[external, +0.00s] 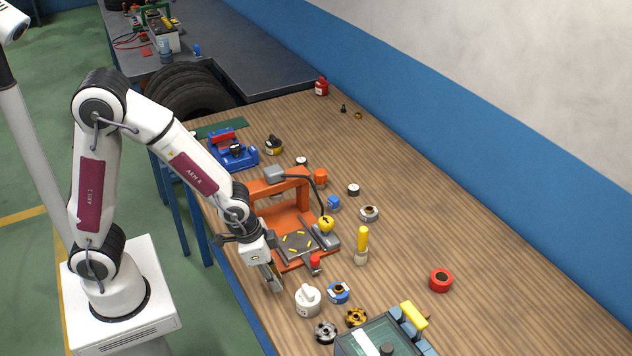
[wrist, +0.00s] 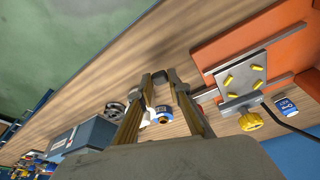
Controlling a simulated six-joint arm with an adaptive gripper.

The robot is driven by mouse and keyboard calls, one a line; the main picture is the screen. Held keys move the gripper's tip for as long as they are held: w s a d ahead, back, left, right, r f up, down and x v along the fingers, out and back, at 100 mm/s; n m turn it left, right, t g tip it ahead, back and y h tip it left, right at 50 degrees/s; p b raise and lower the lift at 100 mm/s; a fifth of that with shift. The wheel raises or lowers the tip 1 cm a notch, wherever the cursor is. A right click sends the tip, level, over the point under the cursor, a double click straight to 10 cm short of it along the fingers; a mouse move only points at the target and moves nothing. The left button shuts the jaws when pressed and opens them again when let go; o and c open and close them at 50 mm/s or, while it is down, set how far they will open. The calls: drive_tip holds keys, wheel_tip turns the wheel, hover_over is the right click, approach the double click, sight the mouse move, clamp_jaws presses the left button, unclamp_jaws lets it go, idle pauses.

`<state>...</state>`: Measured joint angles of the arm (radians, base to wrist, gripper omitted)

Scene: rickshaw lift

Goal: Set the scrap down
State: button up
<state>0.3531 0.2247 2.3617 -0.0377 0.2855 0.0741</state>
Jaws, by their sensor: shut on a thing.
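My gripper (external: 272,281) points down at the front edge of the wooden bench, just left of a white jar (external: 308,301). In the wrist view the two fingers of my gripper (wrist: 160,76) come close together at their tips, shut on a small grey piece that I take to be the scrap (wrist: 159,75). Its shape is hard to make out, and the external view does not show it clearly. The orange press (external: 292,222) stands behind and to the right of my gripper, with yellow bits on its dark plate (external: 296,243).
A blue-labelled jar (external: 338,292), a gold knob (external: 356,317) and a grey knob (external: 326,332) stand right of the white jar. A glass-topped box (external: 372,341) sits at the front. A yellow-handled brush (external: 362,243) stands right of the press. The bench's right side is mostly clear.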

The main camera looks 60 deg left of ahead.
sight(394, 279)
drive_tip(key=w+d, duration=0.3)
drive_tip(key=w, duration=0.6)
drive_tip(key=w+d, duration=0.3)
drive_tip(key=w, duration=0.6)
drive_tip(key=w+d, duration=0.3)
drive_tip(key=w, duration=0.6)
drive_tip(key=shift+w+d, duration=0.3)
drive_tip(key=shift+d, duration=0.1)
drive_tip(key=shift+w, duration=0.1)
drive_tip(key=shift+w+d, duration=0.3)
drive_tip(key=shift+w, duration=0.4)
drive_tip(key=shift+f, duration=1.55)
drive_tip(key=shift+f, duration=0.2)
drive_tip(key=o, duration=0.7)
drive_tip(key=shift+c, duration=0.2)
drive_tip(key=shift+r, duration=0.2)
drive_tip(key=v, duration=0.7)
drive_tip(key=shift+r, duration=0.2)
